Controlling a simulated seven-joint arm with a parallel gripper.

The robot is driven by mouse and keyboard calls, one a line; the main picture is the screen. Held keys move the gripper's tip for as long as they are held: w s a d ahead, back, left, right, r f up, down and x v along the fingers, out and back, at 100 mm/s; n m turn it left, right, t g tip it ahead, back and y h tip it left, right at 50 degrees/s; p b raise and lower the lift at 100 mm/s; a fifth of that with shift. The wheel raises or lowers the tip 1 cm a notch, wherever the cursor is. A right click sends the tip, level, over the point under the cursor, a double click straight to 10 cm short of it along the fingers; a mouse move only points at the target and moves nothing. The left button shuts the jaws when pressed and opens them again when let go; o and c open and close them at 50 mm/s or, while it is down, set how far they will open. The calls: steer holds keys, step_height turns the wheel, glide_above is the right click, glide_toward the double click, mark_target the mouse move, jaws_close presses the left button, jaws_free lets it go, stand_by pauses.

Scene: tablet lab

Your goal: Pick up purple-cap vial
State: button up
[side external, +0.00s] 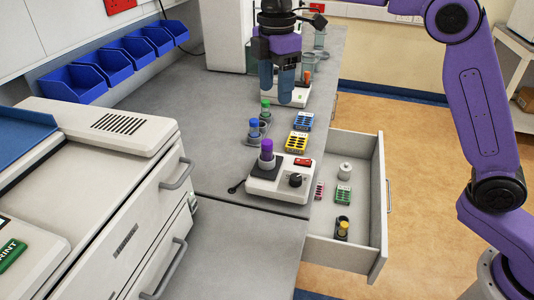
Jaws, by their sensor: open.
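My gripper (277,97) points down above the bench, behind and higher than the vial in the picture. Its blue fingers are open, with nothing visible between them, and it is clear of the vial.
A green-cap vial (265,109) and a blue-cap vial (253,127) stand behind the device. Blue and yellow racks (297,142) sit beside them. An open drawer (357,250) at the right holds a yellow-topped vial and small items. A white cabinet (120,215) stands at the left.

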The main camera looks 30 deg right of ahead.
steer(key=w, duration=0.3)
glide_toward(267, 142)
steer(key=shift+n, duration=0.3)
steer(key=f, duration=0.5)
steer(key=shift+d+f, duration=0.1)
steer(key=shift+d, duration=0.25)
steer(key=shift+a+f, duration=0.15)
steer(key=shift+f, duration=1.3)
steer(key=shift+a+f, duration=0.15)
steer(key=shift+f, duration=1.25)
